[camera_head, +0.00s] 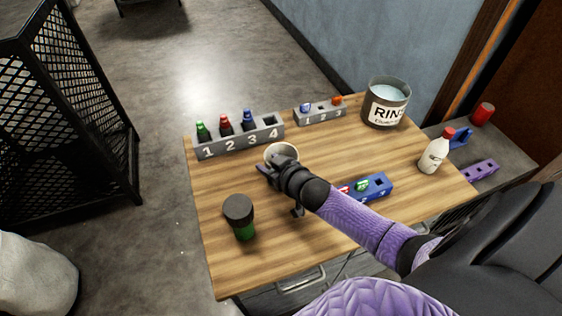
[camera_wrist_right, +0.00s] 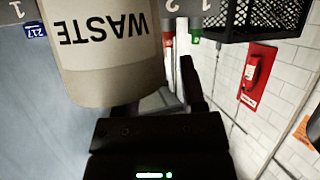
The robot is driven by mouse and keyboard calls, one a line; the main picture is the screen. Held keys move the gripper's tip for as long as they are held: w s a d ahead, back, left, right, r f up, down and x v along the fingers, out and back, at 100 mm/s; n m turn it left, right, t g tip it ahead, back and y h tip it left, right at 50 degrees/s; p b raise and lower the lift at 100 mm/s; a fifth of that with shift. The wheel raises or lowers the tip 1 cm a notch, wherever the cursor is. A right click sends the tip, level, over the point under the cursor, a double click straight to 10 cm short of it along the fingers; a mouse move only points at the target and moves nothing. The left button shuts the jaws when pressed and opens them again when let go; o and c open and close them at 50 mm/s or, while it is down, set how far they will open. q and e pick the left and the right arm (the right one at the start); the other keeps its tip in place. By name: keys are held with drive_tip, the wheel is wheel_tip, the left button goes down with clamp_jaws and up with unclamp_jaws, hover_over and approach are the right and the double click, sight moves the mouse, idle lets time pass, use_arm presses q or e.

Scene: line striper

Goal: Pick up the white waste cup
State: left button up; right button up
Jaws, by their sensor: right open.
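The white waste cup (camera_head: 283,150) stands on the wooden table in the head view, with its rim showing behind my right gripper. In the right wrist view the cup (camera_wrist_right: 110,60) is large and close, with the word WASTE upside down in the picture. My right gripper (camera_head: 270,170) is open at the near side of the cup and hides its lower part. One dark finger shows to the right of the cup in the wrist view; the other finger is hidden. I cannot tell whether a finger touches the cup. My left gripper is out of view.
Behind the cup stands a grey numbered rack (camera_head: 240,137) with several bottles. A smaller rack (camera_head: 320,110) and a rinse bucket (camera_head: 386,103) stand further right. A blue rack (camera_head: 376,187) lies close to my right forearm. A dark-capped green container (camera_head: 240,217) stands front left.

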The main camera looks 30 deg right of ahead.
clamp_jaws()
idle(0.4)
idle(0.9)
